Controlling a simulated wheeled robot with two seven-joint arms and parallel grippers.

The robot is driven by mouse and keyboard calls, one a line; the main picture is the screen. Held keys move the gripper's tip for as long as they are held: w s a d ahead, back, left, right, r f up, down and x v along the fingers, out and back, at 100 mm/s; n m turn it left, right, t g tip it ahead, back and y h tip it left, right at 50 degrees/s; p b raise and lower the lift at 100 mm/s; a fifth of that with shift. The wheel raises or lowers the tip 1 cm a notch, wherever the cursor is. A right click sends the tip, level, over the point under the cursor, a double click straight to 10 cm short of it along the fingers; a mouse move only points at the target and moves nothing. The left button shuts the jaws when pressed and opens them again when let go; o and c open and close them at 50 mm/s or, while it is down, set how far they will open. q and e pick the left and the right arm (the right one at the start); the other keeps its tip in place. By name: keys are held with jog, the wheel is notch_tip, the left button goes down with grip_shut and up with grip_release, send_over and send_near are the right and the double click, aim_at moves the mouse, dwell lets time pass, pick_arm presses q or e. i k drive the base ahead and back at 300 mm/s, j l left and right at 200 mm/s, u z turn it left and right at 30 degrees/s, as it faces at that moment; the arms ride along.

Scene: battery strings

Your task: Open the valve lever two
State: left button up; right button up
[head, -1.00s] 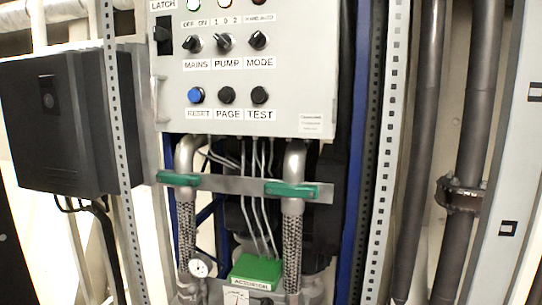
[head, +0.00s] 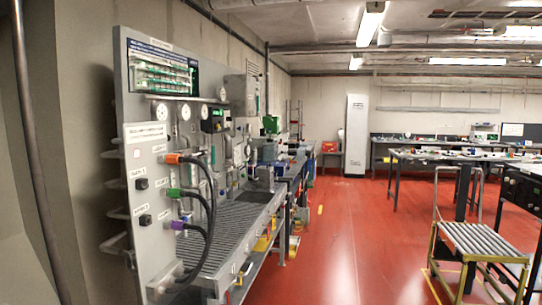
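The green valve levers of the earlier view cannot be made out now. A grey panel stand (head: 150,190) is close on the left, with round gauges (head: 161,111) and black hoses (head: 209,215). Its hose couplings are orange (head: 172,158), green (head: 174,193) and purple (head: 177,225). Farther back along the wall is a small grey box (head: 240,92), too small to read. Neither of my grippers is in view.
A slatted bench (head: 225,245) runs in front of the panel. A wheeled step or roller stand (head: 482,240) with yellow edges is at the right. Worktables (head: 440,157) stand farther back. The red floor (head: 325,235) between is clear.

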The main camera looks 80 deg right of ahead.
aim_at(202, 152)
jog(key=z, duration=2.3)
jog(key=i+l+u, duration=0.1)
jog(key=u, duration=0.25)
jog(key=i+l+u, duration=0.2)
jog(key=u, duration=0.2)
jog(key=i+l+u, duration=0.15)
jog(key=u, duration=0.2)
jog(key=i+l+u, duration=0.1)
jog(key=l, duration=0.3)
jog(key=i+l+u, duration=0.1)
jog(key=l, duration=0.35)
jog(key=i+l+u, duration=0.15)
jog(key=l, duration=0.25)
jog(key=i+l+u, duration=0.1)
jog(key=l, duration=0.35)
jog(key=i+l+u, duration=0.1)
jog(key=l, duration=0.4)
jog(key=i, duration=0.1)
